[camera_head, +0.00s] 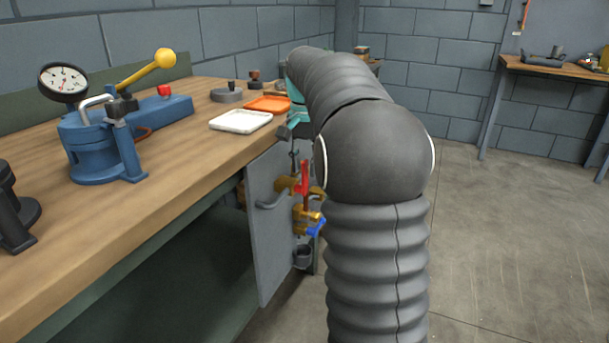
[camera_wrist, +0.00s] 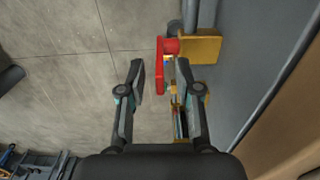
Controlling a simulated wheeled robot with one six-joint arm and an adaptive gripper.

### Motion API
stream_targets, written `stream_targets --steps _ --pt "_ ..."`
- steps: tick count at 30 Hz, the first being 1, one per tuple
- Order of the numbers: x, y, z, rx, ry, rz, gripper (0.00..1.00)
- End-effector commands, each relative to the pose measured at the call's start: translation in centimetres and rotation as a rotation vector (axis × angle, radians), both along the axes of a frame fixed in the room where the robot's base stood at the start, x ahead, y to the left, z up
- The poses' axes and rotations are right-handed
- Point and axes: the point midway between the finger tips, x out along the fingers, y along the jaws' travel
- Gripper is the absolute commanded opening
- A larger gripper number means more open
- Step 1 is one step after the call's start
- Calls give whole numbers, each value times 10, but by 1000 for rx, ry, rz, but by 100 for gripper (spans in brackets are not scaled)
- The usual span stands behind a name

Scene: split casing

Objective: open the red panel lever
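The red panel lever (camera_head: 304,178) is a short red handle on a brass valve (camera_head: 286,186), mounted on a grey upright panel (camera_head: 266,235) under the bench edge. In the wrist view the red lever (camera_wrist: 160,72) runs from a red hub beside the brass block (camera_wrist: 200,46) down between my two fingers. My gripper (camera_wrist: 159,66) is open, with one finger on each side of the lever in the picture. A gap shows between the lever and the left finger. I cannot tell whether the right finger touches anything. In the head view my arm hides most of the gripper.
A blue lever (camera_head: 317,226) on a second brass valve sits just below the red one. A grey pipe (camera_head: 272,199) runs beside the valve. The wooden bench (camera_head: 190,165) above holds a blue press (camera_head: 95,150), a white tray (camera_head: 240,121) and an orange tray (camera_head: 268,104). Floor right is clear.

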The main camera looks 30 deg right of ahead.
Motion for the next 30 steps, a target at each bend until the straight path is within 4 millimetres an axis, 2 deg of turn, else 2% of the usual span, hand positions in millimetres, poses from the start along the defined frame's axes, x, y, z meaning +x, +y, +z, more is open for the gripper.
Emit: stream_targets --steps 3,6,17,21,30 --pt "0 0 -15 1 1 0 33" --pt "0 0 -21 1 1 0 33" --pt "0 0 -25 -1 -1 0 33" --pt "0 0 -25 -1 -1 0 1" --pt "0 0 -25 -1 -1 0 0"
